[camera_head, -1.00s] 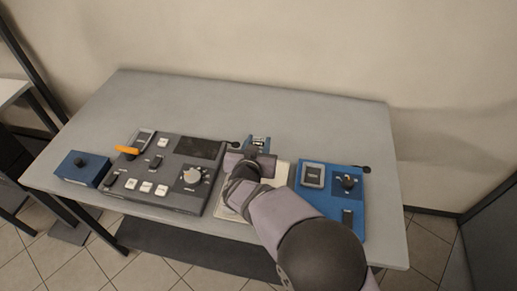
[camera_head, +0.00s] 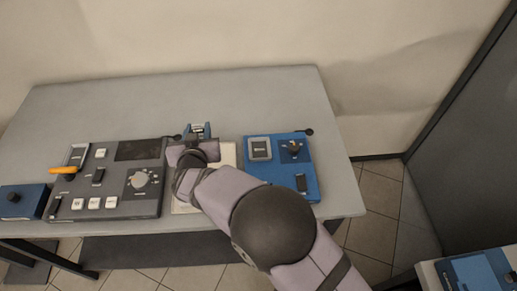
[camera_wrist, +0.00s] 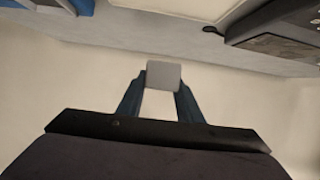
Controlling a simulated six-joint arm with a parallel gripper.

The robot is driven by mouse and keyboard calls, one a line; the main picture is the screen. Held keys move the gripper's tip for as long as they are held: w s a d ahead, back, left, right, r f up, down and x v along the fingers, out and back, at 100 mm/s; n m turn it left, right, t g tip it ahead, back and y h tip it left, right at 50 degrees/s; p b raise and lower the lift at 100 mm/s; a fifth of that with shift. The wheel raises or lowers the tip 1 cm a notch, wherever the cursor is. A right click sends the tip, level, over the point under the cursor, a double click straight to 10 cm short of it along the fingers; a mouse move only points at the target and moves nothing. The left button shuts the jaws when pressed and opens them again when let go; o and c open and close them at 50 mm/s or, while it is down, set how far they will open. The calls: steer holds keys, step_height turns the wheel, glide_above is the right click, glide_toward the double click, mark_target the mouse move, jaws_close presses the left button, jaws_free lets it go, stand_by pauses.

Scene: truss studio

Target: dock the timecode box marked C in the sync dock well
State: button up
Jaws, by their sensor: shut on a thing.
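My gripper (camera_head: 197,134) is shut on a small grey box, above the table behind the pale pad. In the wrist view the grey box (camera_wrist: 163,75) is pinched between the dark blue fingers of my gripper (camera_wrist: 161,88). It shows a plain face there, and I cannot read any letter mark. In the head view the held box is mostly hidden by the gripper. A blue panel (camera_head: 268,176) to the right carries a grey square piece (camera_head: 260,148), a black knob and a dark switch. I cannot tell which unit has the sync dock well.
A dark control console (camera_head: 118,207) with a dial, white buttons and an orange-handled lever stands left. A small blue box (camera_head: 20,203) with a black knob is at far left. A pale pad (camera_head: 187,206) lies under my arm. Another surface with a blue unit (camera_head: 478,274) shows at lower right.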

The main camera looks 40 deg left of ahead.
steer(key=shift+w, duration=0.1)
steer(key=w+d+r+m+t+h+p, duration=0.1)
steer(key=w+d+r+p, duration=0.1)
steer(key=w+d, duration=0.35)
steer(key=w+d+r+m+t+h+p, duration=0.1)
steer(key=w+d+r, duration=0.15)
steer(key=w, duration=0.55)
steer(key=shift+n+g+y, duration=0.9)
steer(key=d+f, duration=0.2)
steer(key=d, duration=0.1)
steer(key=s+d+f+p, duration=0.1)
steer(key=d+f, duration=0.1)
steer(key=f, duration=0.1)
steer(key=shift+s+d, duration=0.15)
steer(key=shift+d, duration=0.25)
steer(key=shift+s+a+r, duration=0.25)
steer(key=shift+a+r, duration=0.1)
steer(key=shift+a, duration=0.1)
steer(key=shift+f, duration=0.1)
steer(key=shift+f+b, duration=2)
steer(key=shift+f, duration=0.85)
